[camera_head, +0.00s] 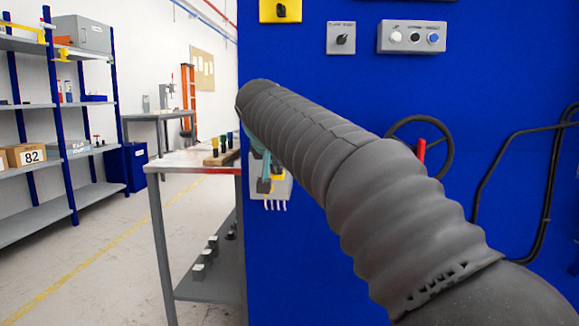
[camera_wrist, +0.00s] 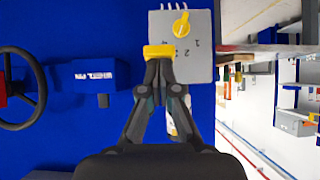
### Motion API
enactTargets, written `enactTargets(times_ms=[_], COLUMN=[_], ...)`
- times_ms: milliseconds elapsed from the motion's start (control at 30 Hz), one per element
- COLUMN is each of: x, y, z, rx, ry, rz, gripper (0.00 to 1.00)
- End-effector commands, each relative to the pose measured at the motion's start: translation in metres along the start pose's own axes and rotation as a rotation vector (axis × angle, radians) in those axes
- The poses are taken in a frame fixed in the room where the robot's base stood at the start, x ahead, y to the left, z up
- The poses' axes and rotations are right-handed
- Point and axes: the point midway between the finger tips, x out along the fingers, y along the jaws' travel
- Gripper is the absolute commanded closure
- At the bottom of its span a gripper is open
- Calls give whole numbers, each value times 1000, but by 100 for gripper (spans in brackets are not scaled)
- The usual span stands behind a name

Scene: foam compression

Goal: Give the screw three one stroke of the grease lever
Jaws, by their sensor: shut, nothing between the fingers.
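A grey box (camera_wrist: 200,66) on the blue wall carries a yellow selector knob (camera_wrist: 182,24) and printed numbers; 1 and 2 are readable. The number that the knob points at I cannot tell. In the head view my arm hides most of the box (camera_head: 256,188) and the gripper (camera_head: 264,184).
A black handwheel (camera_head: 446,150) with a red handle (camera_head: 421,150) is on the wall to the right. A blue labelled box (camera_wrist: 88,76) stands between wheel and grey box in the wrist view. A table (camera_head: 196,157) stands left of the panel. The floor (camera_head: 100,270) farther left is clear.

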Motion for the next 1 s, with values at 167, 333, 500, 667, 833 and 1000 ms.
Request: enactTargets(times_ms=[167,333,500,667,833,1000], x=[-3,-18,-41,-73,-104,-121], y=[0,2,2,3,2,3], z=[-3,-19,-30,-25,-23,-21], rx=[0,2,2,2,4,3], ry=[-1,0,3,2,2,1], rz=[0,2,1,3,2,4], gripper=[100,100,100,100,100,100])
